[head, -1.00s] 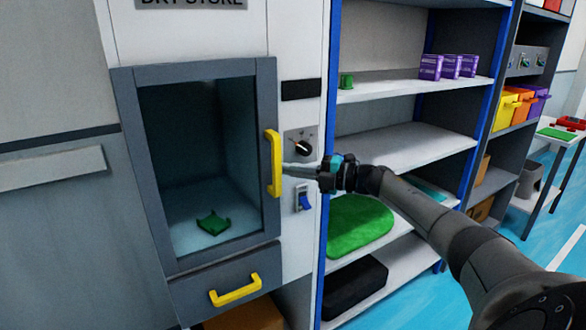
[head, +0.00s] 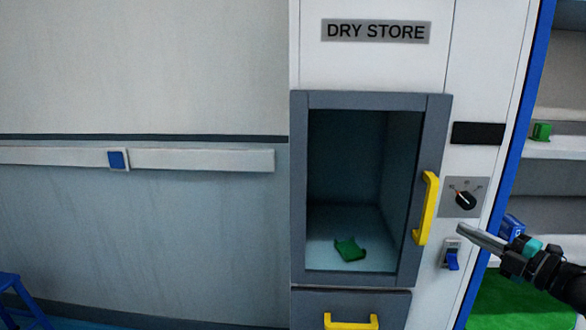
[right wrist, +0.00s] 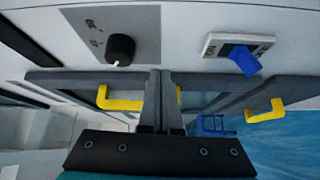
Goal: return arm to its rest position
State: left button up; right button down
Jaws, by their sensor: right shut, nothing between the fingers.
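My right gripper (head: 462,230) comes in from the right in the head view. Its fingers are shut and empty. They show in front of the dry store panel, right of the yellow door handle (head: 427,208), between the black knob (head: 465,200) and the blue switch (head: 452,260). In the right wrist view the two fingers (right wrist: 161,75) lie together, with the knob (right wrist: 120,49) up to the left and the switch (right wrist: 245,60) up to the right. I cannot tell any contact with the panel. My left gripper is not in view.
The dry store door (head: 300,190) looks shut, with a green object (head: 350,249) behind its window. A drawer with a yellow handle (head: 350,321) is below. Open shelves (head: 555,148) stand at the right. A blue stool (head: 20,300) is at the lower left.

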jog(key=a+f+m+h, duration=0.2)
jog(key=a+f+m, duration=0.1)
jog(key=a+f, duration=0.1)
jog(key=a+f+m+t+h, duration=0.1)
jog(key=a+f+m+h, duration=0.2)
jog(key=f+m, duration=0.1)
jog(key=shift+a+f, duration=0.2)
jog(key=shift+a, duration=0.2)
jog(key=s+a+f+m+g+h, duration=0.2)
jog(key=s+a+f+m+g, duration=0.2)
jog(key=s+a+f+m, duration=0.45)
jog(key=s+a+f+m+g+h, duration=0.35)
jog(key=s+f+g, duration=0.2)
jog(key=s, duration=0.55)
jog(key=s+a+m+g+y, duration=0.15)
jog(key=s+a+g, duration=0.3)
jog(key=s, duration=0.85)
jog(key=s+f+g, duration=0.1)
jog(key=s+f, duration=0.2)
jog(key=f, duration=2.1)
jog(key=s+d+f+g, duration=0.1)
jog(key=s+d+f, duration=0.1)
jog(key=s+f, duration=1)
jog(key=shift+s+d+y, duration=0.25)
jog(key=shift+s+y, duration=0.05)
jog(key=shift+s, duration=0.8)
